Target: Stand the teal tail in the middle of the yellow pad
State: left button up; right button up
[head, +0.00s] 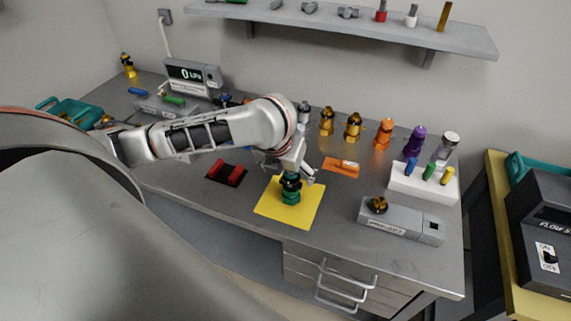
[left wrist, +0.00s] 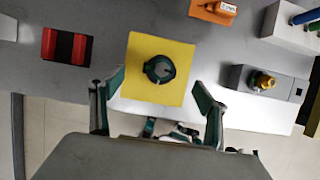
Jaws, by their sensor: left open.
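The teal tail (head: 290,190) stands upright on the yellow pad (head: 270,207) in the head view. In the left wrist view the tail (left wrist: 159,69) shows from above as a dark round shape, at about the middle of the pad (left wrist: 135,92). My left gripper (head: 298,177) is just above and behind the tail in the head view. In the left wrist view its fingers (left wrist: 158,82) are spread wide, one to each side, with a gap between them and the tail. The gripper is open and empty. My right gripper is not in view.
A dark red-and-black holder (head: 227,174) lies left of the pad, and an orange plate (head: 341,167) lies behind it to the right. A grey device (head: 400,220) and a white rack (head: 424,184) stand at the right. Several coloured pieces line the back.

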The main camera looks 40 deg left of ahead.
pick_arm(q)
jog(key=v, duration=0.6)
dwell(0.4)
jog(key=shift+s+f, duration=0.1)
